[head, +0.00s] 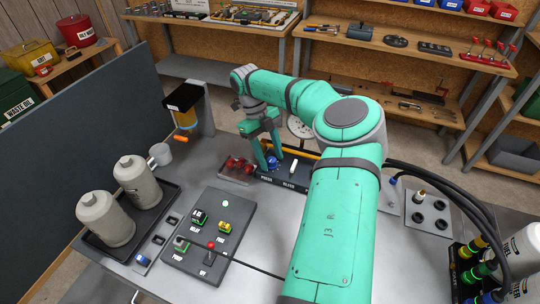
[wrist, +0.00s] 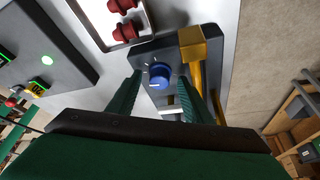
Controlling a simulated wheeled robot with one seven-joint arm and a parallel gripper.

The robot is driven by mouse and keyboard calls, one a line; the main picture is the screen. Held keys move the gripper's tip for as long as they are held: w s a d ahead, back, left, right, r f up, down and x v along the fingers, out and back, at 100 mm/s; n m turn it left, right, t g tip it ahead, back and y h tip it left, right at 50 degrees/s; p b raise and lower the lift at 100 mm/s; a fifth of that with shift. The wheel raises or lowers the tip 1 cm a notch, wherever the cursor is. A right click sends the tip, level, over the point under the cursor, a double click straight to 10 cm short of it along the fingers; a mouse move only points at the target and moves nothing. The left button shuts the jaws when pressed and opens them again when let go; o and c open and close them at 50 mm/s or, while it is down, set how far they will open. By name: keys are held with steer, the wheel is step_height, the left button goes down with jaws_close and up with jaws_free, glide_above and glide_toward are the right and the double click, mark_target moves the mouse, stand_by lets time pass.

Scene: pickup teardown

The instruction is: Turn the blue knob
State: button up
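The blue knob (wrist: 159,76) is round, with a white pointer mark, on a dark panel (wrist: 140,52) in the wrist view. In the head view the knob (head: 272,162) shows at the left end of the panel labelled PRESS and BLEED, partly covered by my gripper. My gripper (wrist: 160,84) is open, its two green fingers reaching down on either side of the knob. The knob sits between the fingertips; I cannot tell whether they touch it. In the head view the gripper (head: 266,158) points down over the panel's left end.
A yellow bar (wrist: 191,55) stands close to the right finger. A tray with red parts (head: 238,168) lies left of the panel. A control box with buttons and a red lever (head: 210,245) and two grey canisters (head: 138,182) stand further left on the metal table.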

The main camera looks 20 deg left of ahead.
steer(key=v, duration=1)
steer(key=shift+r, duration=0.4)
steer(key=shift+a, duration=0.2)
steer(key=shift+w, duration=0.15)
